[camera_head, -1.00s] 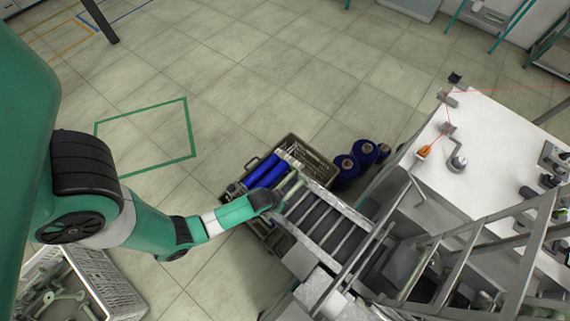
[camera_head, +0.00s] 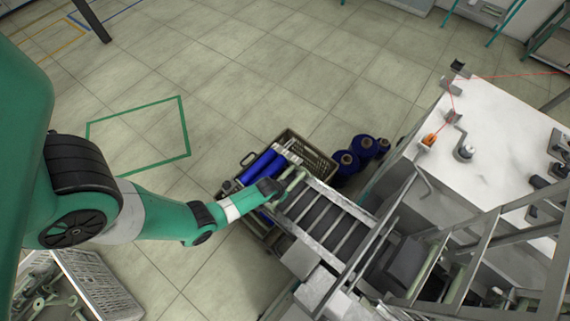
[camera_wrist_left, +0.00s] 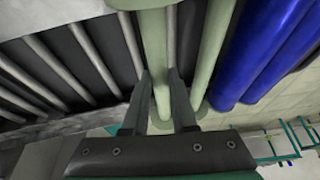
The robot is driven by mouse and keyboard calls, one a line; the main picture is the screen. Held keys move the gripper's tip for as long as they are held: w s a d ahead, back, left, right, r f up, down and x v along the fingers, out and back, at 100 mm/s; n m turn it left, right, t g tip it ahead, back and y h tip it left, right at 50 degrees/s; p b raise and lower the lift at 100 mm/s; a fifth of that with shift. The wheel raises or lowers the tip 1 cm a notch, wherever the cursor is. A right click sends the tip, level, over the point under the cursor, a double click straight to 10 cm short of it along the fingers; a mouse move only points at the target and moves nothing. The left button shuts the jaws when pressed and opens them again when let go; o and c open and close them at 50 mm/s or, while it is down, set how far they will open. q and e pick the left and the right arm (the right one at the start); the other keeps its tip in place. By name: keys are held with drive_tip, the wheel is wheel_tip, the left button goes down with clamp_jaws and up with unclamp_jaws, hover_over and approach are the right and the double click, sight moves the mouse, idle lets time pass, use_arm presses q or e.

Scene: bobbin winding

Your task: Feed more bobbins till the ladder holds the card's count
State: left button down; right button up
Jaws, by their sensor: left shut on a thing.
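My left gripper (camera_head: 282,190) is at the far left end of the ladder (camera_head: 335,222), a sloping conveyor with pale cross bars. In the left wrist view its two fingers (camera_wrist_left: 158,85) are shut on a pale green bobbin (camera_wrist_left: 154,40), which lies along the bars. A second pale green bobbin (camera_wrist_left: 211,50) lies beside it, on the side of the blue bobbins (camera_wrist_left: 262,50). In the head view the green bobbins (camera_head: 295,182) are small and partly covered by the gripper. A readable card does not show. My right gripper is not in view.
A crate (camera_head: 318,160) with blue bobbins (camera_head: 258,166) stands beside the ladder end. Blue spools (camera_head: 364,148) stand on the floor. A crate (camera_head: 108,285) of pale green bobbins (camera_head: 50,305) is lower left. A white machine table (camera_head: 492,130) and metal frame are right.

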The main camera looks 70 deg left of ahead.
use_arm(q)
drive_tip(key=shift+f, duration=0.2)
drive_tip(key=c, duration=0.7)
unclamp_jaws()
drive_tip(key=p+v, duration=0.2)
drive_tip(key=v, duration=0.2)
drive_tip(key=p+v, duration=0.2)
drive_tip(key=v, duration=0.1)
drive_tip(key=p+v, duration=0.2)
drive_tip(key=v, duration=0.2)
drive_tip(key=shift+w+d+r+p, duration=0.15)
drive_tip(key=shift+w+r+p, duration=0.1)
drive_tip(key=shift+r+p, duration=0.15)
